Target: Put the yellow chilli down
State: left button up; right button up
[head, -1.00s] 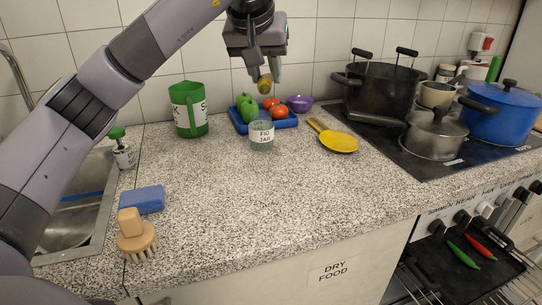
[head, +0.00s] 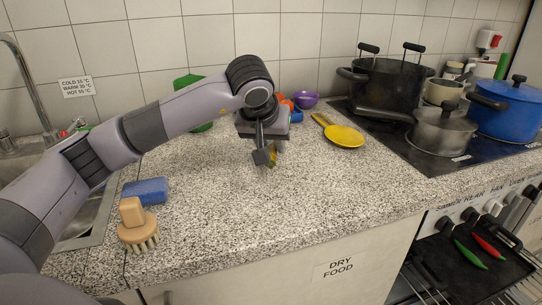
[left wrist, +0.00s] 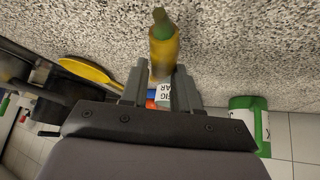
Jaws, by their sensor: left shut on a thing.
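The yellow chilli (head: 274,158) has a green stem end and is mostly hidden behind my left gripper (head: 266,156) in the head view. In the left wrist view the chilli (left wrist: 164,52) sticks out beyond the fingertips, over the speckled worktop. My left gripper (left wrist: 160,78) is shut on its near end. The gripper points down, low over the middle of the worktop (head: 240,205). I cannot tell whether the chilli touches the surface. My right gripper is not in view.
A blue sponge (head: 146,190) and brush (head: 135,228) lie left. The front worktop is clear.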

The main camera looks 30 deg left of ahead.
pick_arm(q)
jog(key=shift+f, duration=1.55)
jog(key=shift+f, duration=0.1)
jog(key=o, duration=1)
jog(key=shift+o, duration=0.2)
jog(key=shift+r, duration=0.2)
jog(key=v, duration=1.2)
